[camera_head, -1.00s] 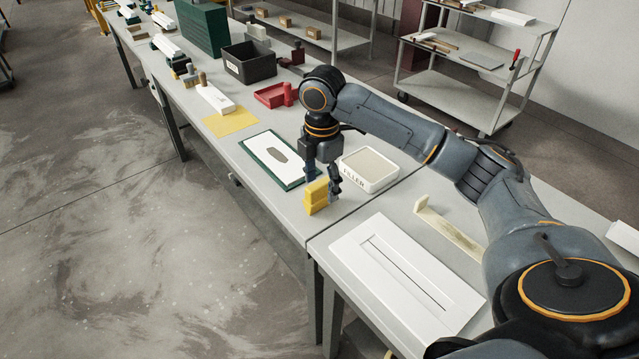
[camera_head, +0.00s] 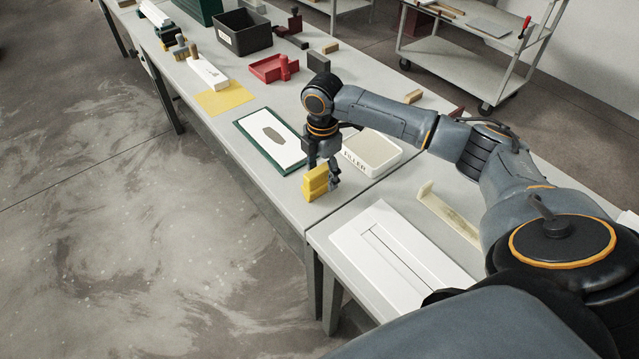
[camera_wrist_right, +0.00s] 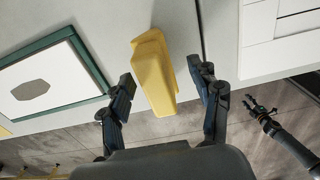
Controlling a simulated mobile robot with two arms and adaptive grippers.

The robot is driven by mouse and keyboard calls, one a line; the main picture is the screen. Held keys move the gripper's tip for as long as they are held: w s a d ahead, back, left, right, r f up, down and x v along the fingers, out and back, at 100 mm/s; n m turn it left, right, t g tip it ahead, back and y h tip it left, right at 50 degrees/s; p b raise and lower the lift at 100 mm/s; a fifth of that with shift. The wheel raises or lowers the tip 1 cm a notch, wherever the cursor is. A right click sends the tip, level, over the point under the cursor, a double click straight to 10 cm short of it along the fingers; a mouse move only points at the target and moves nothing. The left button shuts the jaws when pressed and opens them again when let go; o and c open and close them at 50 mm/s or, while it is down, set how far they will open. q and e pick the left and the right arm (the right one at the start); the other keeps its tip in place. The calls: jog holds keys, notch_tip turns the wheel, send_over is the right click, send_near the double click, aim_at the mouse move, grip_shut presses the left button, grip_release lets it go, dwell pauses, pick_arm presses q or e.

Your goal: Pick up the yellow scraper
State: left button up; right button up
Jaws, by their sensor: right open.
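The yellow scraper (camera_head: 315,184) is near the front edge of the grey table (camera_head: 285,213), beside the green-framed board (camera_head: 270,140). My right gripper (camera_head: 322,170) is over it, pointing down. In the right wrist view the scraper (camera_wrist_right: 153,72) lies between the two spread fingers of this gripper (camera_wrist_right: 163,76), with a gap on each side. The right gripper is open and holds nothing. A dark gripper, apparently my left (camera_wrist_right: 262,110), shows small at the right of the wrist view, over the floor. Its jaw state is unclear.
A white filler tray (camera_head: 372,152) stands close behind my right gripper. A white grooved panel (camera_head: 395,250) and a pale angled strip (camera_head: 448,214) lie on the nearer table. A red tray (camera_head: 270,68) and a black bin (camera_head: 243,38) stand farther back.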

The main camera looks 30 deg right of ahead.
aim_at(320, 182)
jog(key=f, duration=0.2)
jog(key=f+p, duration=0.1)
jog(key=shift+w+a+f, duration=0.2)
jog(key=shift+a+f, duration=0.05)
jog(key=shift+f, duration=0.3)
jog(key=shift+c, duration=0.7)
grip_shut()
pick_arm(q)
jog(key=shift+d+r, duration=0.15)
jog(key=shift+r, duration=0.55)
jog(key=shift+w+f, duration=0.1)
